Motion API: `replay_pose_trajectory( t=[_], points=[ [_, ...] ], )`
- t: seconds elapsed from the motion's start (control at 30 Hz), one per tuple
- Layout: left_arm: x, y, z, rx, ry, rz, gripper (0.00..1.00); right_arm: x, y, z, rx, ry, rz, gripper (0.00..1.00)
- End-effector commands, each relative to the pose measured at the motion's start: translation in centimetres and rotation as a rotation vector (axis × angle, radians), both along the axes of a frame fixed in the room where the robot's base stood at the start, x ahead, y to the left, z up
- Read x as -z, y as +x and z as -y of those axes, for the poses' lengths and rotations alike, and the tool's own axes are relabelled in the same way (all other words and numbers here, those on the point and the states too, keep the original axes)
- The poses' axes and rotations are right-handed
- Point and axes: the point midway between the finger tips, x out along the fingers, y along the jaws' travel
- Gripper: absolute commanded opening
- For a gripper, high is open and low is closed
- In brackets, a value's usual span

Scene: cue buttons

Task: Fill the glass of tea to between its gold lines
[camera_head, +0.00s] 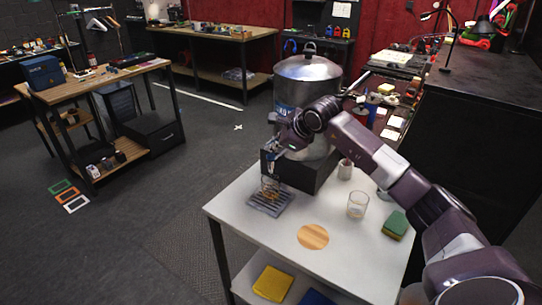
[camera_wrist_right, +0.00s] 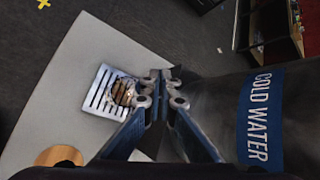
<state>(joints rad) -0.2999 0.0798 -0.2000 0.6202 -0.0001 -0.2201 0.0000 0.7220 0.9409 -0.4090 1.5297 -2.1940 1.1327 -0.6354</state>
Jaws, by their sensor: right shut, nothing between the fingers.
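The glass of tea (camera_head: 268,188) stands on the slatted metal drip tray (camera_head: 284,202); brown shows inside it in the right wrist view (camera_wrist_right: 122,93). Its gold lines and exact level are too small to read. A big metal urn (camera_head: 306,82) stands on a black stand (camera_head: 308,173) behind the tray. A blue label reading COLD WATER (camera_wrist_right: 262,117) is on the urn. My right gripper (camera_head: 271,158) is shut and empty, above the glass at the urn's front. It also shows in the wrist view (camera_wrist_right: 161,80). Whether it touches a tap is hidden. My left gripper is out of view.
On the white table (camera_head: 262,238) are a round wooden coaster (camera_head: 313,236), an empty-looking glass (camera_head: 357,205), a green and yellow sponge (camera_head: 396,224) and a small pale cup (camera_head: 345,169). My right arm passes over the table's right side. The front left tabletop is clear.

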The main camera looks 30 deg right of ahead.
Motion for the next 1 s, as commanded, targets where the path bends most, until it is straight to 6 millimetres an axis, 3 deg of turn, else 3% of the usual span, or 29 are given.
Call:
replay_pose_trajectory(
  t=[1.0],
  points=[
    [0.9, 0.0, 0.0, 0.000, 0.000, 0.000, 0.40, 0.8, 0.0, 0.0, 0.000, 0.000, 0.000, 0.00]
  ],
)
